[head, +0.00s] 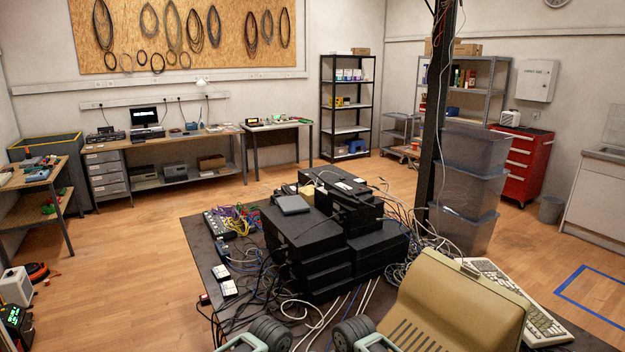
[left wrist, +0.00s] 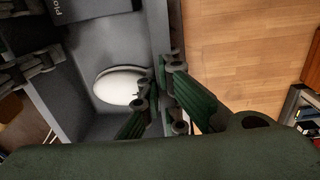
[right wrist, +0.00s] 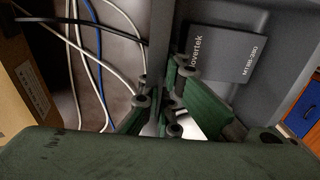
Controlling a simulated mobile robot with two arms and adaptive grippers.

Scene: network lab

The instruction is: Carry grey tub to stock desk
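The grey tub shows in the left wrist view (left wrist: 90,48) and the right wrist view (right wrist: 232,22); it is out of sight in the head view. In it are a white round device (left wrist: 120,86) and a dark box with printed lettering (right wrist: 237,56). My left gripper (left wrist: 160,98) and my right gripper (right wrist: 160,100) are each shut on a wall of the tub. In the head view, parts of my left gripper (head: 262,336) and right gripper (head: 358,336) show at the bottom edge. Desks stand along the back wall; I cannot tell which is the stock desk.
A dark table (head: 205,245) holds black network boxes (head: 305,245), loose cables and a beige case (head: 455,305) close in front of me. A dark post (head: 432,120) and stacked grey bins (head: 465,190) stand behind it. Beyond are a long desk (head: 205,135) and a smaller desk (head: 280,126). Left floor is mostly open.

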